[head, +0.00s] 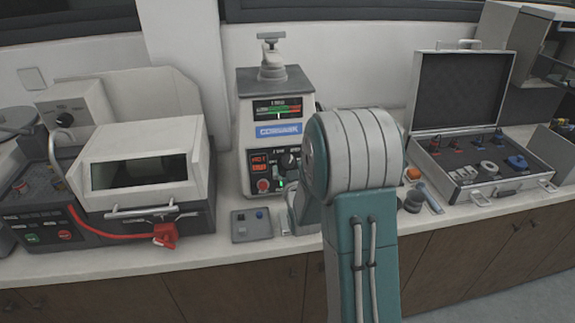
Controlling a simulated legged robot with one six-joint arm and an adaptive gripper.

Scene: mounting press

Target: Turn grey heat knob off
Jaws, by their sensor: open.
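The mounting press (245,130) stands on the bench at the centre, a pale upright machine with a lit gauge and a blue label. Its lower front panel has a red display (259,162), a dark round knob (290,160) with a light mark, a red button (263,185) and a small green light (281,184). This knob may be the heat knob; its grey colour and setting are too small to tell. My teal and white arm stands in front of the press's right side and hides part of the panel. My gripper cannot be made out behind the arm.
A small grey plate (251,225) lies before the press. An open case (470,180) with several knobs stands right. The bench front edge (130,262) is mostly clear.

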